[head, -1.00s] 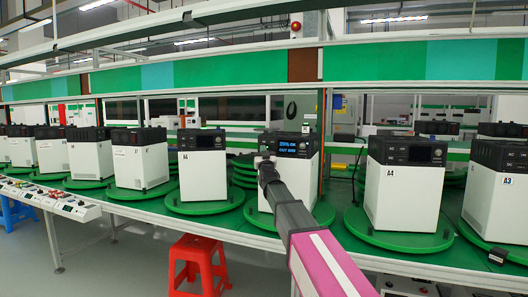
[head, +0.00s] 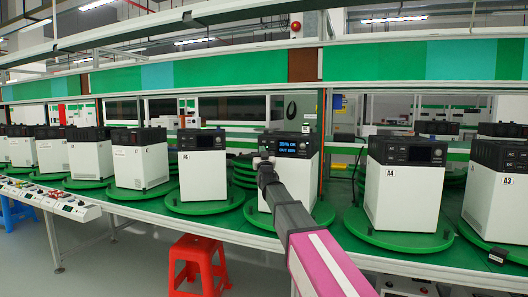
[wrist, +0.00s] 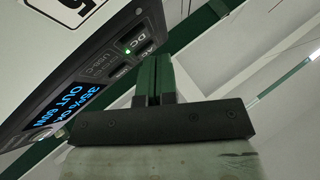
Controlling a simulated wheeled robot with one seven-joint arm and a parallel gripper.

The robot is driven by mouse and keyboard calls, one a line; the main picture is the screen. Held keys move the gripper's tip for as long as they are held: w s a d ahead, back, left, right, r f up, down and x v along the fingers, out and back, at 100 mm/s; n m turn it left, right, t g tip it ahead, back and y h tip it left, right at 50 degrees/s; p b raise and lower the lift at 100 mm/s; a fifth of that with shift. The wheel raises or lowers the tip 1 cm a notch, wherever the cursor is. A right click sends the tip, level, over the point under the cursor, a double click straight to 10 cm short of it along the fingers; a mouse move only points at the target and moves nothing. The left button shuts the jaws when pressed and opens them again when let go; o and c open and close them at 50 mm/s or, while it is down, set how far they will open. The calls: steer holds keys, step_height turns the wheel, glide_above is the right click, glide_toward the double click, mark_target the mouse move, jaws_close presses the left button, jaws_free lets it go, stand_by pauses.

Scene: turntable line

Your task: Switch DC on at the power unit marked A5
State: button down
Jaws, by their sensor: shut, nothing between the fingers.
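The power unit (head: 304,168) is a white box with a dark top panel, standing on a green turntable behind my arm. In the wrist view its label (wrist: 70,8) shows a "5"; the rest is cut off. Its blue display (wrist: 62,110) is lit and reads about 35% and OUT 60W. The DC button (wrist: 137,42) has a lit green light beside it. My gripper (head: 262,161) is shut and empty at the left of the front panel. In the wrist view its green fingertips (wrist: 154,58) are close to the DC and AC buttons; I cannot tell if they touch.
The unit marked A4 (head: 390,190) stands to the right, and A3 (head: 500,190) beyond it. Other similar units (head: 203,165) stand on turntables to the left. A red stool (head: 198,262) is below the bench front. A green rail (head: 410,60) runs above.

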steer(key=shift+s+a, duration=0.3)
steer(key=shift+s, duration=0.5)
steer(key=shift+s+a, duration=0.25)
steer(key=shift+s, duration=0.5)
steer(key=shift+s+a, duration=0.3)
steer(key=shift+s, duration=0.5)
steer(key=shift+s, duration=0.1)
